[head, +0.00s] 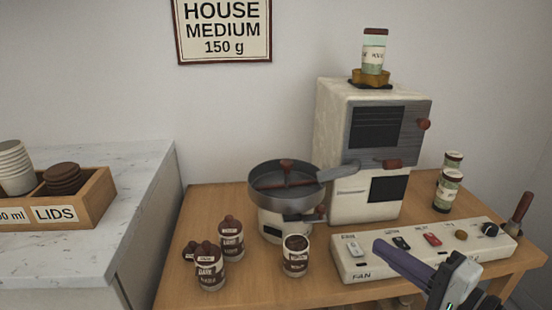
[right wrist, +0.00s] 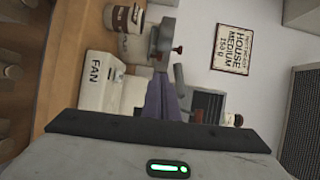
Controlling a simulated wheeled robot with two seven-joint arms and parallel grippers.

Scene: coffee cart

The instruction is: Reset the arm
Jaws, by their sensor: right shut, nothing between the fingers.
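My right gripper (head: 388,250) is at the lower right of the head view, in front of and over the control panel (head: 352,268) marked FAN. Its purple fingers are together with nothing between them. They also show in the right wrist view (right wrist: 162,100), pointing toward the coffee machine side of the cart. My left gripper is in neither view.
A roaster machine (head: 340,130) stands at the back of the wooden table, a round pan (head: 290,195) beside it. Several labelled jars, including a DARK jar (head: 209,272), stand front left. A box of LIDS (head: 90,205) sits on the marble counter (head: 130,165). Two jars stand far right.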

